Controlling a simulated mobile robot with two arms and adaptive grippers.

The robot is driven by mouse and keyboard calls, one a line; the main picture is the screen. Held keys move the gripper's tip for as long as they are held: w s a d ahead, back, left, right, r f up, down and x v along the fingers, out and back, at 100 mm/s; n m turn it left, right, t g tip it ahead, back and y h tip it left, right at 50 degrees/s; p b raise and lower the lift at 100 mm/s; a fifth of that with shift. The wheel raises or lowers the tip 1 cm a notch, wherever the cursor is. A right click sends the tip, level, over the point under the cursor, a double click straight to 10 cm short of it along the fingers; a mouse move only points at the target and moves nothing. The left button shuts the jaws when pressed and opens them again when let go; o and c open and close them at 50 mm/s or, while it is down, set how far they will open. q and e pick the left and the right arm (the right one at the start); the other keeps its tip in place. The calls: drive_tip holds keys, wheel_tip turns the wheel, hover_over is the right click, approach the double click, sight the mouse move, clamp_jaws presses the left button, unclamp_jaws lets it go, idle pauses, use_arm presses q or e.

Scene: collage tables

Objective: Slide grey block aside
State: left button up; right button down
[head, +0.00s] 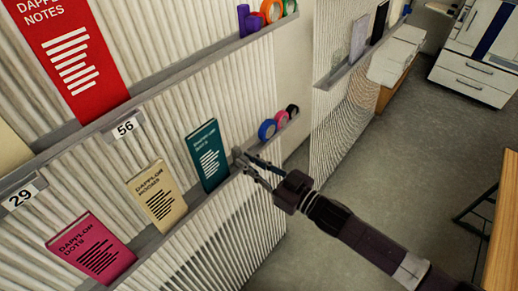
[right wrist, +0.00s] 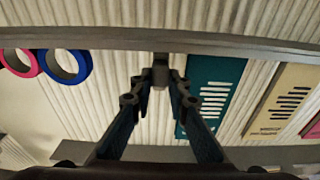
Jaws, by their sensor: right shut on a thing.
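The small grey block (head: 237,153) sits on the lower shelf ledge, just right of the teal book. It also shows in the right wrist view (right wrist: 161,62), at the ledge between my fingertips. My right gripper (head: 247,163) reaches in from the lower right and is shut on the grey block. In the right wrist view its two fingers (right wrist: 160,92) close in on the block from both sides. The fingers partly hide the block. My left gripper is not in view.
The teal book (head: 207,155) stands close left of the block, with a cream book (head: 157,196) and a pink book (head: 91,248) further left. Tape rolls (head: 267,130) sit to the right on the same ledge (head: 225,186). A wooden table (head: 503,235) is at the right edge.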

drive_tip(key=c, duration=1.8)
unclamp_jaws()
drive_tip(key=shift+c, duration=0.2)
drive_tip(key=v, duration=1.2)
drive_tip(key=w+d+f+m+h, duration=0.25)
drive_tip(key=d+f+h, duration=0.35)
drive_tip(key=f, duration=0.7)
drive_tip(key=w+d+f+m+h, duration=0.1)
drive_tip(key=d+f+m+h, duration=0.2)
drive_tip(key=d+f, duration=0.75)
drive_tip(key=s+d+f+m+g+h, duration=0.1)
drive_tip(key=s+d+f+h, duration=0.1)
drive_tip(key=s+f, duration=0.45)
drive_tip(key=s+d+f+g+h, duration=0.15)
drive_tip(key=s+f, duration=0.25)
drive_tip(key=f, duration=0.6)
drive_tip(key=s+f+m+g+h, duration=0.1)
drive_tip(key=s+f+g, duration=0.2)
drive_tip(key=s+f, duration=0.4)
drive_tip(key=s+f+m+g+h, duration=0.1)
drive_tip(key=s+f+g, duration=0.3)
drive_tip(key=s, duration=2.1)
wheel_tip(320, 180, down, 3)
drive_tip(key=shift+a+f, duration=0.15)
drive_tip(key=shift+a, duration=0.2)
